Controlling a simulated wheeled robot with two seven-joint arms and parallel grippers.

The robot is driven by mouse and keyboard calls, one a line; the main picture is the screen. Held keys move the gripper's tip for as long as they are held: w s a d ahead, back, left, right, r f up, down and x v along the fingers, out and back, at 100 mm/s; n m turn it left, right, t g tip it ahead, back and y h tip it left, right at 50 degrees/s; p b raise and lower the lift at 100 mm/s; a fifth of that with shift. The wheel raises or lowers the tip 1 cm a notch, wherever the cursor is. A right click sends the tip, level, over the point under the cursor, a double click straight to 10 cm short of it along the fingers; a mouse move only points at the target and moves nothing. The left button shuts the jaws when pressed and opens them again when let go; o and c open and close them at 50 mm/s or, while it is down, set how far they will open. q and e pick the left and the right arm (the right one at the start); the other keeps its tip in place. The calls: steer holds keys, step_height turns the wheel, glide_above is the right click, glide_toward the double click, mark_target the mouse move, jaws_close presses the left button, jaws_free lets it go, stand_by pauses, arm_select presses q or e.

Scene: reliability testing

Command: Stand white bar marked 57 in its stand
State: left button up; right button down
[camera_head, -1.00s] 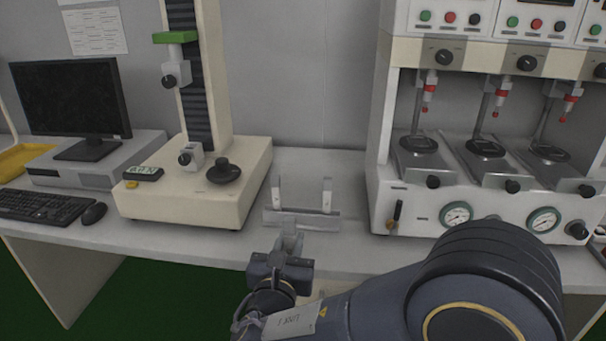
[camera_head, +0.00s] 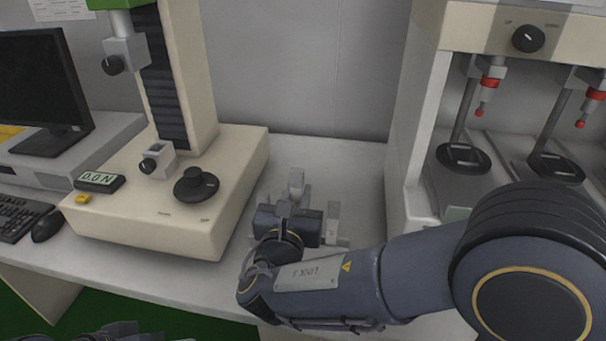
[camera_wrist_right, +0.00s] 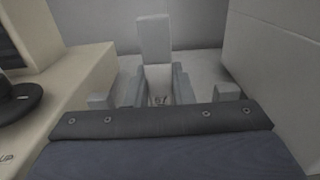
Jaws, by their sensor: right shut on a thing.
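The white bar (camera_wrist_right: 154,38) rises upright from between my right gripper's fingers in the right wrist view. Its number cannot be read. In the head view only a short pale end of the bar (camera_head: 297,175) shows beyond the gripper. My right gripper (camera_wrist_right: 160,90) is shut on the bar; it also shows in the head view (camera_head: 295,192). The stand's right post (camera_head: 333,218) is just right of the gripper, and my wrist hides most of the stand. In the wrist view, stand posts (camera_wrist_right: 228,91) flank the fingers. At the bottom left, a dark part of my left gripper (camera_head: 122,330) shows.
A cream test machine (camera_head: 160,215) with a black knob stands close to the left. A keyboard (camera_head: 18,217) and mouse (camera_head: 47,226) lie at far left. Bare table (camera_head: 345,165) lies behind the stand.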

mark_target(298, 205)
steer(key=shift+w+d, duration=0.1)
steer(key=shift+w, duration=0.3)
arm_select(q)
steer(key=shift+w+f+b, duration=0.2)
steer(key=shift+f+b, duration=0.35)
steer(key=shift+w+f+b, duration=0.15)
steer(key=shift+f+b, duration=0.35)
steer(key=shift+b, duration=0.05)
arm_select(e)
steer(key=shift+f, duration=1.25)
arm_select(q)
steer(key=shift+f, duration=0.25)
arm_select(e)
steer(key=shift+s+f, duration=0.1)
steer(key=shift+f, duration=0.2)
arm_select(q)
steer(key=shift+f+b, duration=0.55)
steer(key=shift+b, duration=0.25)
arm_select(e)
steer(key=shift+f, duration=0.65)
arm_select(q)
steer(key=shift+f, duration=0.2)
arm_select(e)
steer(key=shift+f, duration=0.2)
arm_select(q)
steer(key=shift+f+b, duration=0.95)
steer(key=shift+b, duration=0.2)
arm_select(e)
steer(key=shift+f, duration=1.15)
